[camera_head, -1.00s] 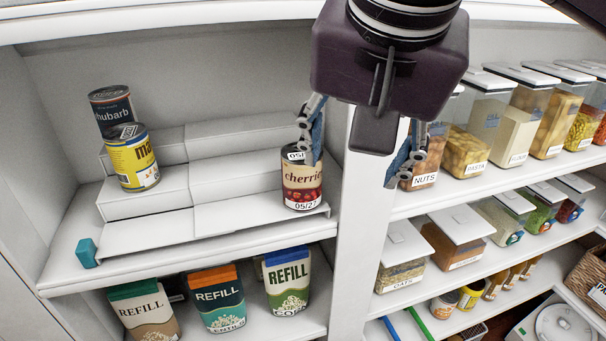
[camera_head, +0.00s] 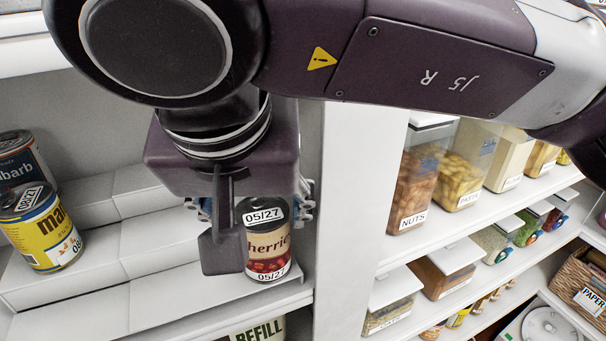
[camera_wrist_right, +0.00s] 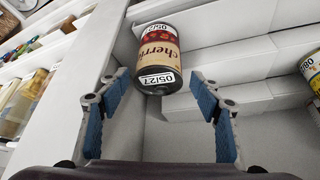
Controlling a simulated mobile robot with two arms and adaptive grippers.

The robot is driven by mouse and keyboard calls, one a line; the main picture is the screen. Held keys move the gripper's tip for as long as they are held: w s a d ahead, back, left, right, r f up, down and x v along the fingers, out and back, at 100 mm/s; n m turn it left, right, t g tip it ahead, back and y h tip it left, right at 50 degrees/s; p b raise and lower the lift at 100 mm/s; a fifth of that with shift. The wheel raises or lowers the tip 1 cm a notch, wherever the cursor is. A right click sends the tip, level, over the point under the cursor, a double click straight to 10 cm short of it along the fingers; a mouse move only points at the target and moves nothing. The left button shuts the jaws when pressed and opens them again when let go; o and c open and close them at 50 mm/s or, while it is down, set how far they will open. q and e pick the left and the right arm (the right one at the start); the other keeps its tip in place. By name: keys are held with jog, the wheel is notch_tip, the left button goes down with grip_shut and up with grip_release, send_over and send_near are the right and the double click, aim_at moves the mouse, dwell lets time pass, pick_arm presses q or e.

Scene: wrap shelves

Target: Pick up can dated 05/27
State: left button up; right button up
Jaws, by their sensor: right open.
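The can dated 05/27 (camera_head: 268,240) is a cherries can with a cream and red label. It stands upright on the lowest step of the white riser (camera_head: 170,300), at its right end. In the right wrist view the can (camera_wrist_right: 160,52) shows between and just beyond the fingertips. My right gripper (camera_wrist_right: 156,82) is open, its blue-padded fingers apart on either side of the can, not closed on it. In the head view my right gripper (camera_head: 250,205) is above and beside the can, and its body hides part of it. My left gripper is not in view.
A yellow can (camera_head: 42,228) and a rhubarb can (camera_head: 20,160) stand at left on the riser. A white upright divider (camera_head: 355,190) is close to the right of the cherries can. Food containers such as nuts (camera_head: 415,185) fill the shelves beyond it.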

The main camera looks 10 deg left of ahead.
jog(key=p+x, duration=0.2)
jog(key=shift+w+f, duration=0.1)
jog(key=shift+f, duration=0.3)
jog(key=shift+x, duration=1.15)
jog(key=shift+w+f, duration=0.1)
jog(key=shift+w, duration=0.1)
jog(key=shift+s, duration=0.1)
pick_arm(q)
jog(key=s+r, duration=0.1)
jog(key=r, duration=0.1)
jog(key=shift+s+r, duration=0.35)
pick_arm(e)
jog(key=c, duration=1.2)
